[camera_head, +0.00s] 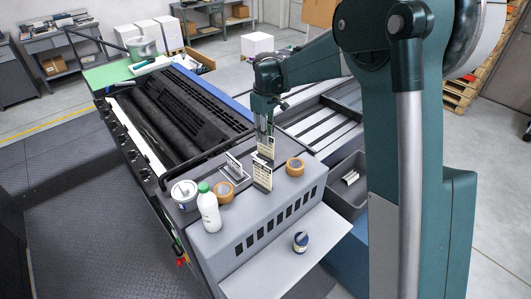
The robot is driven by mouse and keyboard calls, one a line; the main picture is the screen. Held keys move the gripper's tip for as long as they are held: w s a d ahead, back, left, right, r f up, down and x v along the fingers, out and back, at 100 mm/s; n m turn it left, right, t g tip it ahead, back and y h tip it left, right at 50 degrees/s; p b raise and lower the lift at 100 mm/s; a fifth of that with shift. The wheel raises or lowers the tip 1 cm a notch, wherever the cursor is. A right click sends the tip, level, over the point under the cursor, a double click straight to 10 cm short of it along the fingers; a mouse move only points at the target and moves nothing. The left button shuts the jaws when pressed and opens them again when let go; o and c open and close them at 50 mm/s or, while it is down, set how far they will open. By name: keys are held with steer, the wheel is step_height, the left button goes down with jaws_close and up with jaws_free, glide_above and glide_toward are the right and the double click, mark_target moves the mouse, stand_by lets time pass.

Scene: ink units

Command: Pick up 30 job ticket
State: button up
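My gripper (264,138) points down over the grey top of the press's near end. A pale printed ticket (266,152) shows right at its fingertips. At this size I cannot tell whether the fingers are closed on it or only beside it. A second pale ticket (262,173) stands upright in a dark holder just in front of it. Another light card in a stand (234,165) is to the left. The numbers on the tickets are too small to read.
Two tan tape rolls (295,167) (223,191) flank the tickets. A white tub (185,194) and a white bottle with green cap (209,208) stand at the left edge. A dark blue jar (301,241) sits on the lower shelf. A grey bin (347,200) is at right.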

mark_target(265, 155)
steer(key=shift+f, duration=0.1)
steer(key=shift+w+f, duration=0.15)
steer(key=shift+f, duration=2.35)
steer(key=shift+f, duration=0.25)
steer(key=shift+c, duration=0.6)
jaws_close()
